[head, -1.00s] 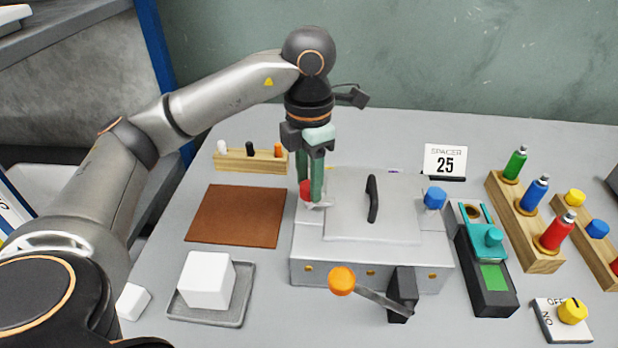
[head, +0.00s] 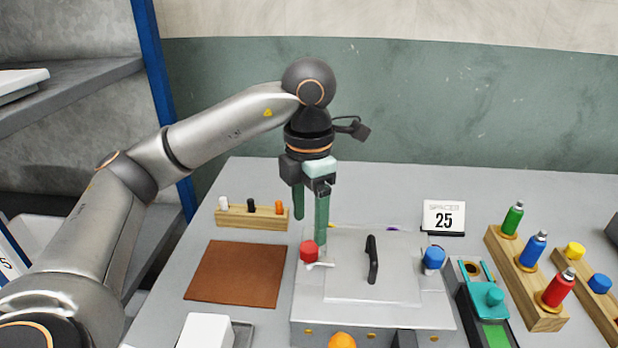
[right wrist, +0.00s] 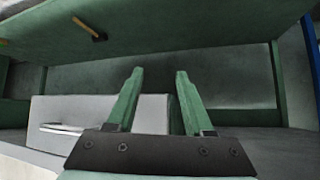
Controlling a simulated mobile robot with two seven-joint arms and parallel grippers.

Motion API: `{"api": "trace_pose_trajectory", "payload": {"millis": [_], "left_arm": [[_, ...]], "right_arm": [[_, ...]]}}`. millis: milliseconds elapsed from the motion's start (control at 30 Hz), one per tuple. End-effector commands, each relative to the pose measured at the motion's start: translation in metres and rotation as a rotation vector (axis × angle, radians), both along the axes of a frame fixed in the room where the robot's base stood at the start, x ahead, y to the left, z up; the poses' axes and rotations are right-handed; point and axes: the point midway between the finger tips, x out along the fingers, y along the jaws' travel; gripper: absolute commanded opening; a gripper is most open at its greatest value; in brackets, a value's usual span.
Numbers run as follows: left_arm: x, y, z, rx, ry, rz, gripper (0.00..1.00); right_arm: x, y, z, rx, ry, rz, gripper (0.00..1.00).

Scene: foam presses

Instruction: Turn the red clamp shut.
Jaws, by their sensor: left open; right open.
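The red clamp (head: 309,251) is a red knob at the left side of the grey press (head: 330,308) in the head view. A small pale lever or pointer sticks out to the right at its foot. My left gripper (head: 310,230) points down, its green fingers spread apart and empty. Its fingertips are just above and behind the red knob, apart from it as far as I can tell. My right gripper (right wrist: 158,85) shows only in the right wrist view, open with nothing between its fingers.
A blue knob (head: 433,258) sits on the press's right side, and a black handle (head: 372,259) stands on its lid. A brown mat (head: 237,273) lies to the left. A SPACER 25 sign (head: 443,216) and a rack of bottles (head: 523,277) stand to the right.

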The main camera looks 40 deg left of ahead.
Motion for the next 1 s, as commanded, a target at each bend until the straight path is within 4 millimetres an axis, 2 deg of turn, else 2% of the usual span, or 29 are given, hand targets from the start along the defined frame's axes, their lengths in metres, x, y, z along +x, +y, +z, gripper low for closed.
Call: {"api": "trace_pose_trajectory", "payload": {"millis": [33, 100, 300, 400, 1000], "left_arm": [[0.001, 0.0, 0.017, 0.001, -0.005, 0.001, 0.72], [0.0, 0.0, 0.03, 0.0, -0.004, 0.001, 0.72], [0.0, 0.0, 0.059, 0.001, -0.003, 0.001, 0.72], [0.0, 0.0, 0.067, 0.001, -0.001, 0.001, 0.72], [0.0, 0.0, 0.071, 0.0, 0.001, 0.0, 0.72]], "right_arm": [[-0.005, -0.004, 0.004, -0.005, 0.008, -0.006, 0.52], [-0.009, -0.005, 0.005, -0.007, 0.017, -0.008, 0.52], [-0.011, -0.005, 0.015, -0.006, 0.021, -0.01, 0.52], [-0.01, -0.005, 0.018, -0.005, 0.018, -0.01, 0.52], [-0.007, -0.004, 0.021, -0.003, 0.012, -0.009, 0.52]]}}
